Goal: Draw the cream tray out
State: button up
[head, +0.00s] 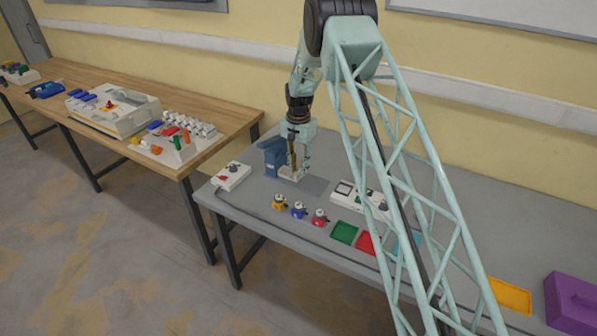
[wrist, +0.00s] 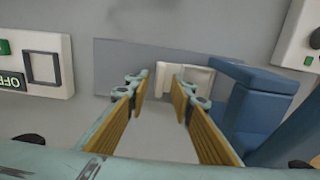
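The cream tray (head: 291,173) protrudes from the blue housing (head: 272,152) on the grey bench. In the wrist view the cream tray (wrist: 198,80) shows beyond my fingertips, at the left side of the blue housing (wrist: 250,104). Part of the tray is hidden behind my right finger. My gripper (head: 299,172) is low over the tray, pointing down. In the wrist view my gripper (wrist: 160,80) has its two yellow-padded fingers apart, with a clear gap between them. I cannot tell whether a fingertip touches the tray.
A dark grey patch (head: 313,186) lies beside the tray. A white switch box (head: 231,177) stands left and a white panel (head: 344,193) right. Orange, blue and red knobbed pieces (head: 299,209) stand in front, near colored squares (head: 344,232). A purple box (head: 572,303) is far right.

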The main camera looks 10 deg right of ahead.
jog(key=shift+f, duration=0.65)
jog(key=shift+c, duration=0.4)
grip_shut()
